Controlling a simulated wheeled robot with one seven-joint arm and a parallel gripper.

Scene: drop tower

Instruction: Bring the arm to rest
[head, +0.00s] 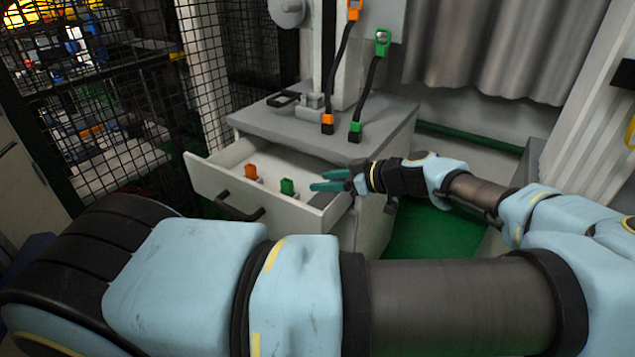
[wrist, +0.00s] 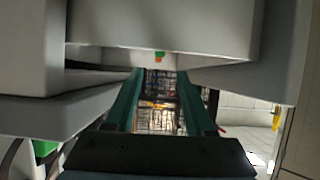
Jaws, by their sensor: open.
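My gripper (head: 316,181) is at the right end of the open drawer (head: 222,189) in the head view, with its fingers pointing left over the drawer's side. The green fingers look parted and nothing shows between them. In the wrist view my gripper (wrist: 162,72) is open, with grey panels close above and to the left. I cannot tell whether the fingers touch the drawer. A green piece (head: 287,187) and an orange piece (head: 251,172) stand inside the drawer, left of the fingertips.
The grey cabinet (head: 395,134) carries a column with black cables ending in orange (head: 327,120) and green (head: 355,129) plugs. A black mesh fence (head: 90,110) stands at the left. Green floor (head: 430,232) is free right of the cabinet, beneath my arm.

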